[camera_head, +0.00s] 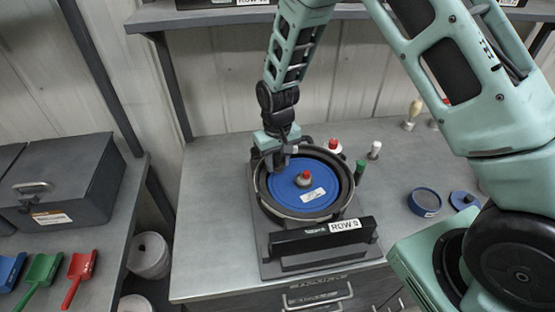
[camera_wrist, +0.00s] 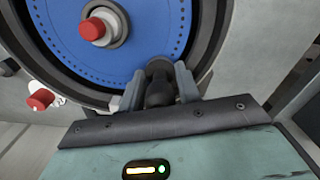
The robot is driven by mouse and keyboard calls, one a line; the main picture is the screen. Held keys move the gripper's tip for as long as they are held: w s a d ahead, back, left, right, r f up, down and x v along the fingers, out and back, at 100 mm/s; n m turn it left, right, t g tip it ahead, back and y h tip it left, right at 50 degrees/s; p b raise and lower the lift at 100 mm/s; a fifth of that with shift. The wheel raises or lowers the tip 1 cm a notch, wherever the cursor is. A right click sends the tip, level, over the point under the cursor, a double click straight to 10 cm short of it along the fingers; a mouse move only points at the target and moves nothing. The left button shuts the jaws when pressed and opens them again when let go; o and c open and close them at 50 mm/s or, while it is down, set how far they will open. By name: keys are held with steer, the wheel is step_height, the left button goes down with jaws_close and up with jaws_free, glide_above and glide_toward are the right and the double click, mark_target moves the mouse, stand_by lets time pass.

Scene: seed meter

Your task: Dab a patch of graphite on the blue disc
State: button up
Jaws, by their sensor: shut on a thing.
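The blue disc (camera_head: 291,190) lies flat in a round dark housing on the bench, with a red-capped hub at its middle and a white label. It also fills the upper left of the wrist view (camera_wrist: 125,62). My gripper (camera_head: 280,155) is over the disc's back-left rim, pointing down. In the wrist view its fingers are shut on a dark, round-ended tool (camera_wrist: 160,90). The tool's far end overlaps the disc's edge; I cannot tell whether it touches. No graphite patch shows on the visible part of the disc.
A round blue tin (camera_head: 424,204) with a dark top and a blue lid (camera_head: 464,200) stand at the right. Small red-, white- and green-topped items stand behind the housing. The bench's left side is clear.

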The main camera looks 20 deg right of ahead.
mark_target(307, 162)
steer(key=shift+f+b, duration=0.5)
steer(key=shift+f, duration=0.3)
steer(key=shift+w+d+r, duration=0.1)
steer(key=shift+w+d, duration=0.05)
steer(key=shift+d, duration=1.45)
steer(key=shift+w+d+f, duration=0.1)
steer(key=shift+w+d, duration=0.1)
steer(key=shift+d, duration=1.45)
steer(key=shift+w+d+r, duration=0.1)
steer(key=shift+w+d, duration=0.05)
steer(key=shift+d, duration=1.45)
steer(key=shift+s+a, duration=0.2)
steer(key=shift+a, duration=1.4)
steer(key=shift+s+a, duration=0.15)
steer(key=shift+a, duration=1.5)
steer(key=shift+s+a, duration=0.2)
steer(key=shift+a, duration=1.4)
steer(key=shift+w+d, duration=0.2)
steer(key=shift+d, duration=1.4)
steer(key=shift+w+d, duration=0.15)
steer(key=shift+d, duration=1.5)
steer(key=shift+w+d, duration=0.2)
steer(key=shift+d, duration=1.4)
steer(key=shift+s+a, duration=0.15)
steer(key=shift+a, duration=1.45)
steer(key=shift+s+a, duration=0.2)
steer(key=shift+a, duration=1.45)
steer(key=shift+s+a, duration=0.15)
steer(key=shift+a, duration=1.45)
